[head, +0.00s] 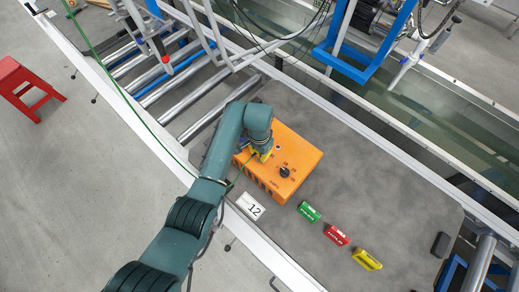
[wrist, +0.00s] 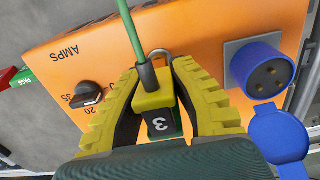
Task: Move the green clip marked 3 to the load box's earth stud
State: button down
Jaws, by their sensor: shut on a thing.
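The orange load box (head: 299,151) lies on the grey bench, and its face (wrist: 200,32) fills much of the wrist view. My gripper (head: 262,153) is at the box's left part. In the wrist view my yellow-padded gripper (wrist: 158,72) is shut on the clip marked 3 (wrist: 160,122), a yellow and green body with a black label. A green cable (wrist: 131,35) runs up from the clip. A metal loop (wrist: 160,53) shows just beyond the clip, against the box. I cannot tell whether it belongs to the clip or the stud, or whether they touch.
A black AMPS knob (wrist: 87,94) and a blue socket (wrist: 259,70) with an open lid flank the gripper. A "12" card (head: 251,206) and green (head: 309,212), red (head: 337,235) and yellow (head: 367,259) tags lie on the bench. A roller conveyor (head: 165,75) adjoins it.

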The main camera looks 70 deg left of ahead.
jog(key=shift+f+b, duration=0.3)
jog(key=shift+f, duration=0.25)
jog(key=c, duration=1)
grip_release()
jog(key=shift+o, duration=0.2)
notch_tip(320, 180, up, 12)
